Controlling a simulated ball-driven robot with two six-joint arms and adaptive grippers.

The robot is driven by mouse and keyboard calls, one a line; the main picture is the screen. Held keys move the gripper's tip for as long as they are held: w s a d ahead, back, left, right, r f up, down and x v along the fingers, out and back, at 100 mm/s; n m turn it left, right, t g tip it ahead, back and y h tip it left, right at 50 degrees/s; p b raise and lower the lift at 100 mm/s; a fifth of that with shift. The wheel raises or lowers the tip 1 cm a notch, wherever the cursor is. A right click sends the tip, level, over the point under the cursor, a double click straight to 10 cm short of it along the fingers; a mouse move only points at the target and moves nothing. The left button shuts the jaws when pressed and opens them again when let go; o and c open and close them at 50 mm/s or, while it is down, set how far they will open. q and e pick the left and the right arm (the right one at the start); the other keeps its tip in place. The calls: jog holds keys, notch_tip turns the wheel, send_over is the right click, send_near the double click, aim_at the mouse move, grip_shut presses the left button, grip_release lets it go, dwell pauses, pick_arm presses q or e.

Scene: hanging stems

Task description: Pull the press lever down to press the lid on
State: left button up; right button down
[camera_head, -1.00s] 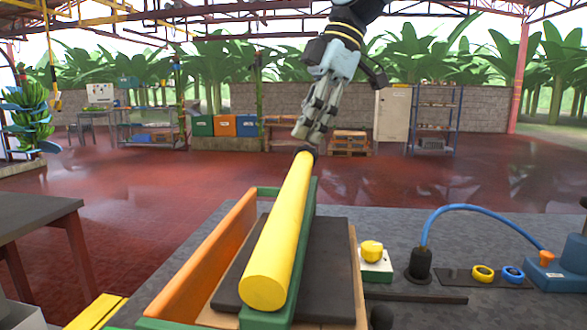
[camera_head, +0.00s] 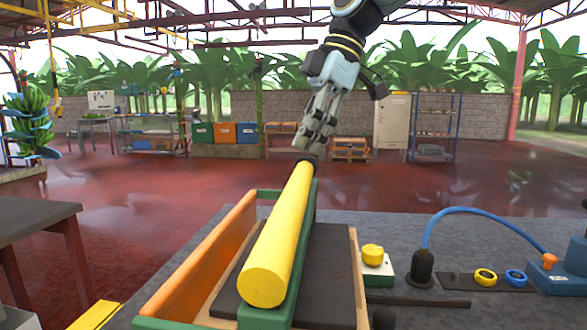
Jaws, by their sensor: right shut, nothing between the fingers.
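A thick yellow bar (camera_head: 278,235), which looks like the press lever, runs away from me over the press and rises toward its black far end (camera_head: 306,159). Its round near end faces me. My right gripper (camera_head: 312,143) comes down from the top. Its grey fingers are shut and empty, with the tips just above or behind the black end; I cannot tell whether they touch it. The press has a green frame (camera_head: 310,215) and an orange side rail (camera_head: 205,250). I cannot make out a lid. My left gripper is not in view.
Right of the press, a yellow button on a white box (camera_head: 373,258), a black post with a blue hose (camera_head: 421,268), and yellow and blue rings (camera_head: 485,277) occupy the grey bench (camera_head: 400,228). A dark table (camera_head: 35,222) stands at left. Red floor beyond is open.

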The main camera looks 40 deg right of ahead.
jog(key=shift+f+b, duration=1.05)
jog(key=shift+b, duration=0.1)
dwell(4.5)
jog(key=shift+r, duration=0.1)
jog(key=shift+r+p, duration=2.45)
jog(key=shift+r, duration=1.5)
jog(key=shift+f, duration=0.1)
